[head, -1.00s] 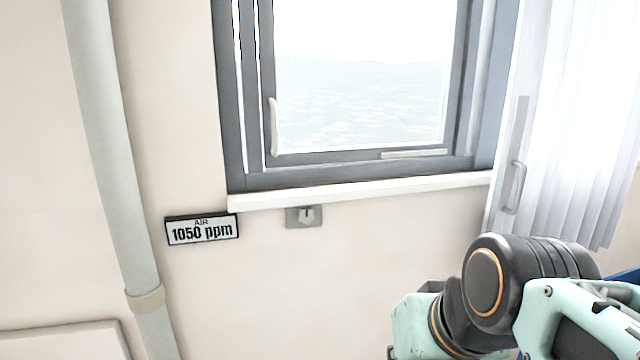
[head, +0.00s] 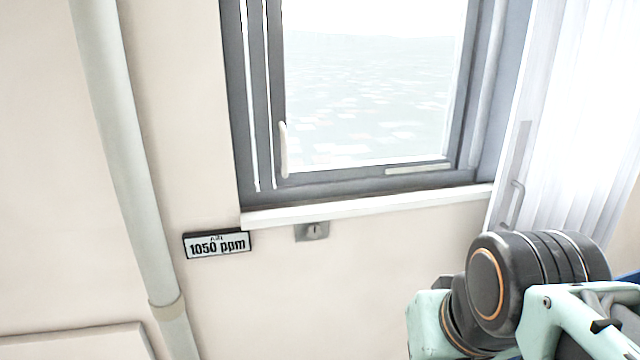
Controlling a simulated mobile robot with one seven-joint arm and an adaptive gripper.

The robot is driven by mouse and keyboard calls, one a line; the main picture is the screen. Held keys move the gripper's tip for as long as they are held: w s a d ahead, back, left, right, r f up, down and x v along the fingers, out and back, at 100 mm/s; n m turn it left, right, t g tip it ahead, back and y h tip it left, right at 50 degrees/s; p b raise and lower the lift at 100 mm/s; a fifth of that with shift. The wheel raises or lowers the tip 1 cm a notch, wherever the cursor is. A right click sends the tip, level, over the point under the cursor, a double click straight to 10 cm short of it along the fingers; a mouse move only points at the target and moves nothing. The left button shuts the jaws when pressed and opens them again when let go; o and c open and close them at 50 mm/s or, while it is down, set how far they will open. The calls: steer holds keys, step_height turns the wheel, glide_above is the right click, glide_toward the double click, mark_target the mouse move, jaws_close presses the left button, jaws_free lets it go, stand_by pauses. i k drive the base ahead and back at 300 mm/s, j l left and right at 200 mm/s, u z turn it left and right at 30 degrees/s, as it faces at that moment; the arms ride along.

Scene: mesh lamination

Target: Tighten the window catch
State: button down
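The window (head: 345,183) has a grey frame and stands at the upper middle of the head view, its sash looking closed at the bottom. A slim pale handle (head: 284,150) stands upright on the left side of the sash. A pale flat bar (head: 418,169) lies along the bottom rail at the right. A small grey metal plate with a raised piece (head: 312,231) is on the wall under the sill. I cannot tell for sure which of these is the catch. My arm shows at the lower right, apart from the window; my gripper's fingers are not visible.
A white sill (head: 365,207) runs under the window. A grey pipe (head: 125,160) runs down the left wall. A pale ribbed panel with a handle (head: 560,120) stands at the right.

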mark_target(314, 231)
steer(key=k+j, duration=0.65)
steer(key=j, duration=0.25)
steer(key=i+l, duration=0.5)
steer(key=l, duration=0.15)
steer(key=i+l, duration=0.55)
steer(key=l, duration=0.15)
steer(key=i+l+u, duration=0.1)
steer(key=l, duration=0.3)
steer(key=i+l+u, duration=0.1)
steer(key=i+l, duration=0.15)
steer(key=l, duration=0.15)
steer(key=j+z, duration=0.2)
steer(key=j, duration=0.15)
